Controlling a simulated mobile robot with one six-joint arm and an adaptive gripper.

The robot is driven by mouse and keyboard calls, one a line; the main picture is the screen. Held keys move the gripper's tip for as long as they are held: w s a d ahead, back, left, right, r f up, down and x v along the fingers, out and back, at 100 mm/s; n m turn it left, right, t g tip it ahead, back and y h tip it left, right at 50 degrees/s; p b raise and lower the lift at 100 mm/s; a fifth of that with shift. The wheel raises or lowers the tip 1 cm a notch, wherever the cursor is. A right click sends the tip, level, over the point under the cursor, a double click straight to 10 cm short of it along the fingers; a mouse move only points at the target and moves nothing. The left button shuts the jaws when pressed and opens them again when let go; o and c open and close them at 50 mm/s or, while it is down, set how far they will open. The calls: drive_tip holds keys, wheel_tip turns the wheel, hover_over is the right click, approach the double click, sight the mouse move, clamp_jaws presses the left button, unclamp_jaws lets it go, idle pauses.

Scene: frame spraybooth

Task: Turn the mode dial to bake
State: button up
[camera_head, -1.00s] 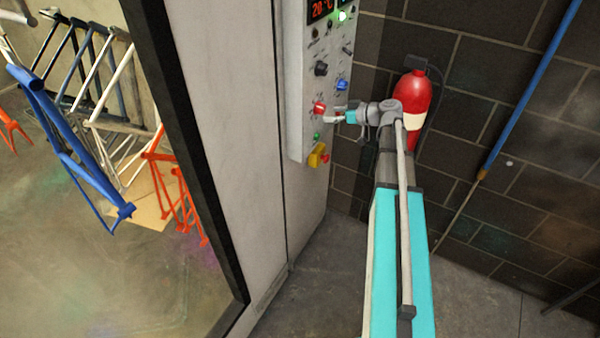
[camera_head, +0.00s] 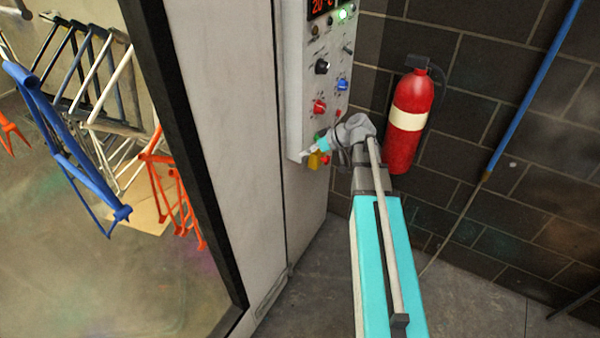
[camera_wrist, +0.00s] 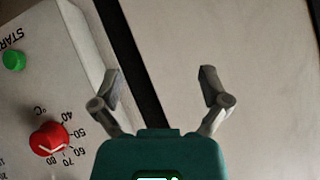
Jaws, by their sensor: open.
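The control panel (camera_head: 303,72) carries a black dial (camera_head: 322,66), a blue knob (camera_head: 342,84) and a red knob (camera_head: 320,106). Their labels are too small to read in the head view, so I cannot tell which one is the mode dial. In the wrist view the red knob (camera_wrist: 48,139) has a °C scale, and no bake label shows. My gripper (camera_head: 308,151) is at the panel's lower end, below the red knob. In the wrist view my gripper (camera_wrist: 163,84) is open and empty, its fingers apart over the panel's edge and the pale wall.
A green START button (camera_wrist: 13,60) sits near the red knob. A yellow-and-red stop button (camera_head: 316,160) is right beside my gripper. A red fire extinguisher (camera_head: 404,145) hangs right of the panel. Bicycle frames (camera_head: 65,140) hang at the left behind the dark door edge.

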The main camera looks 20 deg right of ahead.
drive_tip(key=s+a+f+m+g+h+b, duration=0.1)
drive_tip(key=s+a+f, duration=0.2)
drive_tip(key=f, duration=0.1)
drive_tip(key=shift+a+f+g+b, duration=0.25)
drive_tip(key=shift+g+b, duration=0.05)
drive_tip(key=shift+g, duration=0.1)
drive_tip(key=shift+s, duration=0.15)
drive_tip(key=s+a+f+m+g+h, duration=0.2)
drive_tip(key=s+a+h, duration=0.1)
drive_tip(key=s, duration=0.3)
drive_tip(key=s+a+f+m+g+h, duration=0.2)
drive_tip(key=s+f+m+h, duration=0.1)
drive_tip(key=s, duration=0.4)
drive_tip(key=shift+s+a+h, duration=0.15)
drive_tip(key=shift+a+h, duration=0.25)
drive_tip(key=shift+h, duration=0.5)
drive_tip(key=shift+c, duration=0.2)
idle(1.3)
